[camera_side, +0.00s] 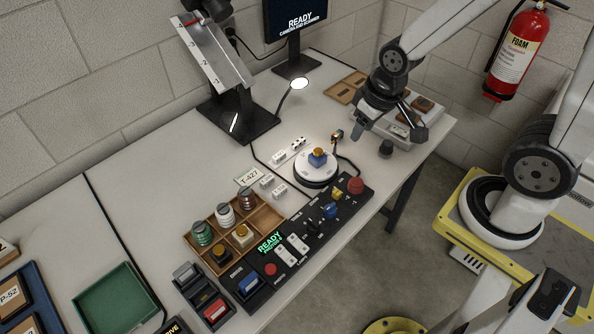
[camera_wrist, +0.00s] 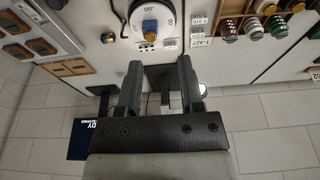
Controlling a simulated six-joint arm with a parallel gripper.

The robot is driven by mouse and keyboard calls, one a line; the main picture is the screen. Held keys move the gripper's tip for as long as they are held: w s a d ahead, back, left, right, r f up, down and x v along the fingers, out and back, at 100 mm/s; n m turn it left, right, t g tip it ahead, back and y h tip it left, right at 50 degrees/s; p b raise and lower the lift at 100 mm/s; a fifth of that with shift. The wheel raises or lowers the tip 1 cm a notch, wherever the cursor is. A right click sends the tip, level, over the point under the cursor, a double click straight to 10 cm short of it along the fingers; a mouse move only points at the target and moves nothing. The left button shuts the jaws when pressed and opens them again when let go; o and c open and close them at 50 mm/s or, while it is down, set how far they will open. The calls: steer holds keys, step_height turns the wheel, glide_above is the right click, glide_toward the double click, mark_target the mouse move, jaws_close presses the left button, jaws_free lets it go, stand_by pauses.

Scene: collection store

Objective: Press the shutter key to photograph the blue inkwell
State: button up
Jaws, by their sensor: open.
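The blue inkwell (camera_side: 317,157), with a brass-coloured cap, stands upright on a white round turntable (camera_side: 303,172). In the wrist view the inkwell (camera_wrist: 150,26) sits on the turntable, beyond my fingers. A dark control console (camera_side: 312,238) lies in front of it, with a lit READY display, white keys (camera_side: 298,243), a blue key (camera_side: 248,283) and red buttons. Its labels are too small to read, so I cannot tell which is the shutter key. My gripper (camera_side: 388,134) is open and empty above the table's right end, away from the console; its fingers (camera_wrist: 159,70) show apart.
A wooden tray (camera_side: 262,222) of capped jars sits left of the console. A lamp (camera_side: 300,84), a monitor (camera_side: 297,20) and a ruled slanted stand (camera_side: 215,55) stand behind. A pale tray (camera_side: 385,126) lies near my gripper. A green tray (camera_side: 115,300) is far left.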

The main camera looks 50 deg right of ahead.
jaws_close()
stand_by(1.4)
